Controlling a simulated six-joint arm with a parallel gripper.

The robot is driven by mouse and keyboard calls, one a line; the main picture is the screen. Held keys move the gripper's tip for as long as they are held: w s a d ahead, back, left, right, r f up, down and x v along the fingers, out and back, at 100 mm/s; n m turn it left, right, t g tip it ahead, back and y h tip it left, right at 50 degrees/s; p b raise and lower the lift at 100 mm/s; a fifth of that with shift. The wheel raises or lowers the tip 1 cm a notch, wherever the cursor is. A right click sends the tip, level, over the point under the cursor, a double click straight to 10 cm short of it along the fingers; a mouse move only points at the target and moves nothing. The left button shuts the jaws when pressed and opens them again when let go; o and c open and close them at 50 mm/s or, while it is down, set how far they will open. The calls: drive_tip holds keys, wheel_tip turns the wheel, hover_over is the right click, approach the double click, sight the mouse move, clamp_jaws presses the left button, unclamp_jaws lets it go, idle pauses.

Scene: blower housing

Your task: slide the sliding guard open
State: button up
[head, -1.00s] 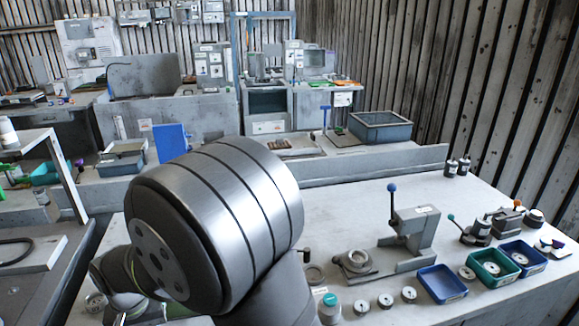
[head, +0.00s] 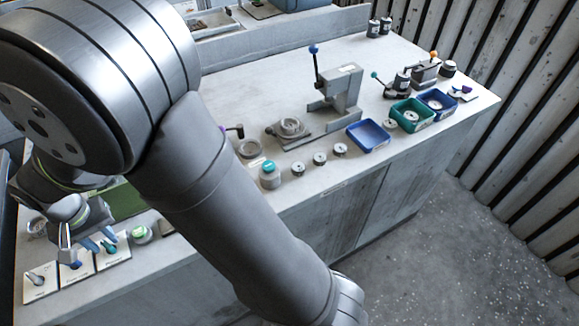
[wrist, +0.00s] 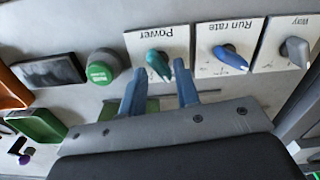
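I cannot clearly pick out the sliding guard in either view. A green flat part (head: 127,201) lies behind my wrist at the left end of the bench and is partly hidden by my arm. It may be what shows as a green strip (wrist: 150,105) behind my fingers in the wrist view. My gripper (wrist: 162,78) is open, its two blue fingers apart, with nothing held between the tips. In the head view my gripper (head: 98,243) is over the bench near the knob plates. The fingertips are close to the teal Power knob (wrist: 158,65).
White plates carry the Power knob, a blue Run rate knob (wrist: 230,58) and a grey Way knob (wrist: 295,52). A green button (wrist: 102,66) and a dark block (wrist: 48,71) sit beside them. A lever press (head: 342,92) and blue tray (head: 369,136) stand farther right.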

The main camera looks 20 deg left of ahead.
idle(0.4)
drive_tip(key=o, duration=0.3)
